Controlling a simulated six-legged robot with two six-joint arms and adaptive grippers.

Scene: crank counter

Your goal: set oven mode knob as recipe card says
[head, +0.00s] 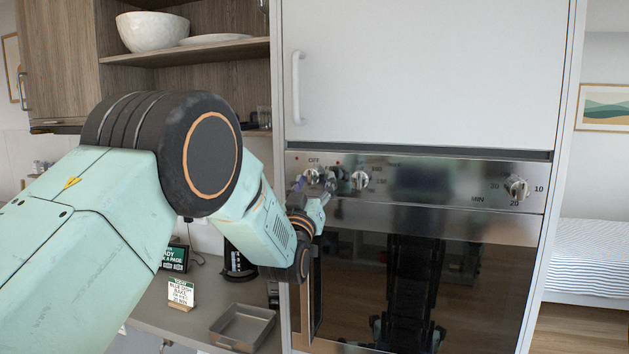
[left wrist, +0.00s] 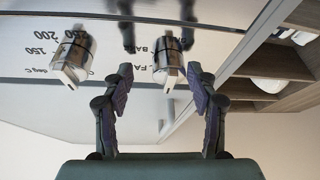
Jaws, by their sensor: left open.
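The oven mode knob (head: 311,177) is silver, under an OFF mark at the left end of the steel panel. In the left wrist view the mode knob (left wrist: 168,60) appears upside down, with partly covered lettering around it. My left gripper (head: 314,191) is in front of the panel by this knob. In the wrist view its open fingers (left wrist: 160,77) flank the knob's near end; contact cannot be told. The recipe card (head: 181,292) stands on the counter; its small print seems to include BAKE. My right gripper is not in view.
A temperature knob (head: 360,180) is close to the right of the mode knob. A timer knob (head: 517,188) is at the panel's far right. The oven door handle (head: 304,310) is below. A grey tray (head: 243,326) lies on the counter.

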